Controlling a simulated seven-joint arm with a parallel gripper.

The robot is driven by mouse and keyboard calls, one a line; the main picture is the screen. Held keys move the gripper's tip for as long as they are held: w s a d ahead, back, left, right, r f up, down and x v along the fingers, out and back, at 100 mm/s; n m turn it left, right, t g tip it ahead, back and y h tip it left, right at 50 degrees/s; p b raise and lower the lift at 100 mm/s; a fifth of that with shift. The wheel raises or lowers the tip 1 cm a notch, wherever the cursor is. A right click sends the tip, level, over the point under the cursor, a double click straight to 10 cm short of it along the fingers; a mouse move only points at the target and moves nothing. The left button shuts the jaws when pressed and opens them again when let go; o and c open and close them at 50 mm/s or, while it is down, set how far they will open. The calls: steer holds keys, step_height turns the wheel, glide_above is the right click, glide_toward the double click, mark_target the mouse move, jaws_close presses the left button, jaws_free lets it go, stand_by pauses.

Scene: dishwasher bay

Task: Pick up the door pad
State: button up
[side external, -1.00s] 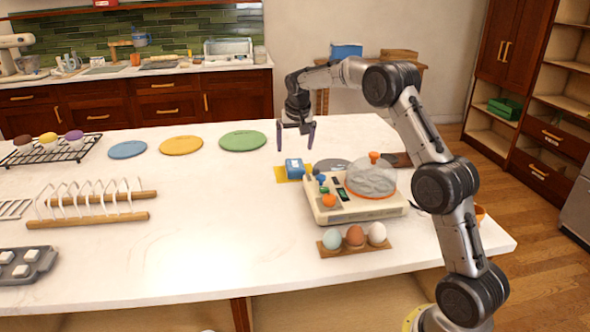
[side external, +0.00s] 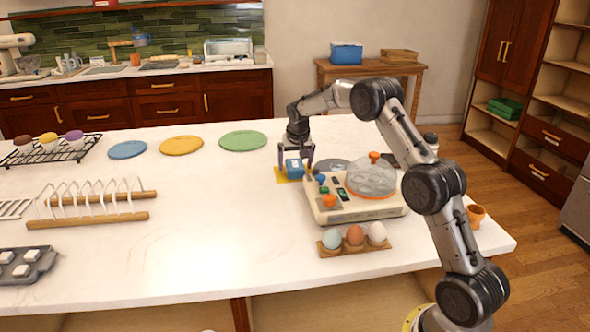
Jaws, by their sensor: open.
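A small blue block with a pale patch on its face (side external: 294,170) sits on a flat yellow mat (side external: 283,178) on the white counter. It is the thing at my gripper, but nothing in view labels it as the door pad. My gripper (side external: 295,165) points straight down with its fingers open. One finger is at the left of the blue block and the other at its right. I cannot tell whether either finger touches it. The gripper's palm is above the block.
A cream machine (side external: 345,205) with coloured knobs and a clear dome stands close to the right. An egg holder (side external: 385,244) is in front of it. Coloured discs, including a green one (side external: 243,140), lie behind to the left. A wooden rack (side external: 95,219) is far left; the counter between is clear.

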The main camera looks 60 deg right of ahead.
mark_target(294, 162)
steer(key=c, duration=1.3)
steer(key=shift+r, duration=0.1)
steer(key=shift+r, duration=0.45)
step_height(294, 162, up, 2)
steer(key=shift+r, duration=0.2)
steer(key=s+a+r, duration=0.2)
steer(key=s+r, duration=0.1)
steer(key=s, duration=0.1)
steer(key=s+a+r, duration=0.2)
steer(key=s+r, duration=0.1)
steer(key=s, duration=0.1)
steer(key=s+a+r, duration=0.2)
steer(key=s+r, duration=0.1)
steer(key=s, duration=0.1)
steer(key=shift+s+a+r, duration=0.25)
steer(key=shift+r, duration=0.05)
steer(key=o, duration=0.7)
steer(key=shift+c, duration=0.2)
steer(key=c, duration=0.5)
